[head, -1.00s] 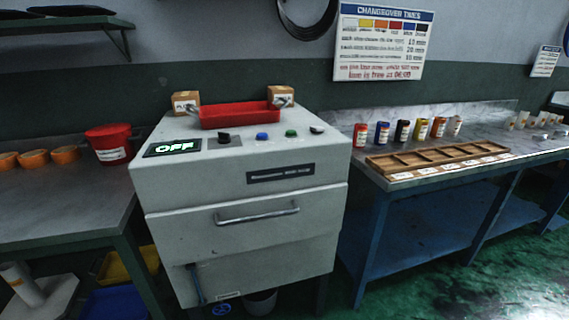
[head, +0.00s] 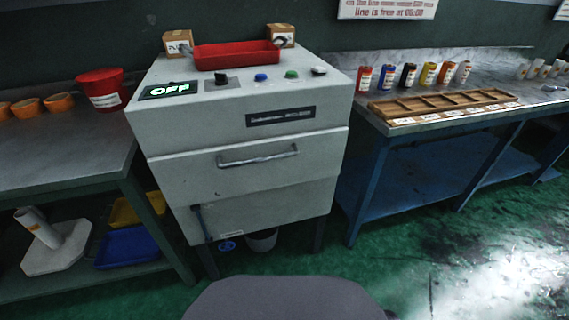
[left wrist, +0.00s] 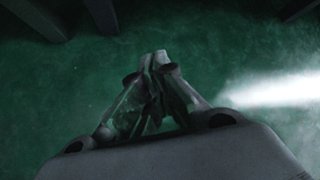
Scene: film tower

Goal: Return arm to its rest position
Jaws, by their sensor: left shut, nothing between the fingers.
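My left gripper (left wrist: 157,58) shows in the left wrist view, with its fingers together and nothing between them. It hangs over the green floor, apart from any object. Neither gripper shows in the head view. The grey machine (head: 240,160) stands ahead in the head view, with its display reading OFF and its front drawer closed. A red tray (head: 237,56) sits on top of it between two small cardboard boxes.
A left bench (head: 60,150) holds a red bucket (head: 102,90) and orange rings. A blue-legged bench (head: 400,170) at right holds several coloured cans and a wooden divided tray (head: 440,106). Green floor (head: 420,260) is open in front of the right bench.

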